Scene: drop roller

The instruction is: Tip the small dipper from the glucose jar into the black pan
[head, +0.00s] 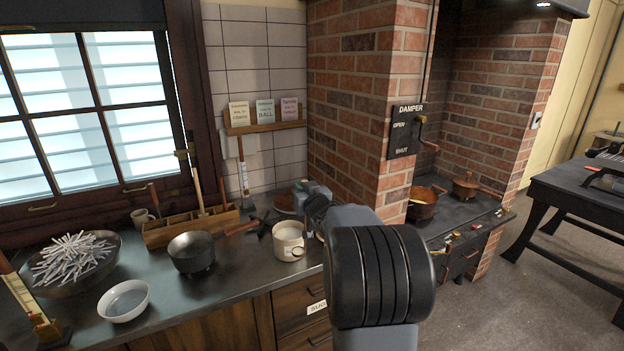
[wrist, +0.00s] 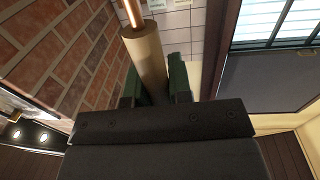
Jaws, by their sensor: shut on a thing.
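The black pan (head: 194,265) stands on the dark counter, its brown handle pointing right. A cream jar (head: 290,246) with pale contents, seemingly the glucose jar, stands to its right; I cannot read a label. In the wrist view my gripper (wrist: 154,84) is shut on a tan wooden handle (wrist: 145,58) with a thin copper-coloured shaft running out of the top of the picture. This appears to be the small dipper; its bowl is not in view. In the head view my arm hides much of the area beside the jar, and I cannot make out the dipper there.
A white bowl (head: 124,301) and a wide dark bowl of pale sticks (head: 72,255) stand left of the pan. A wooden compartment box (head: 178,230) is behind it. The brick pillar (head: 352,95) rises close behind my arm. Copper pots (head: 424,208) sit on the range.

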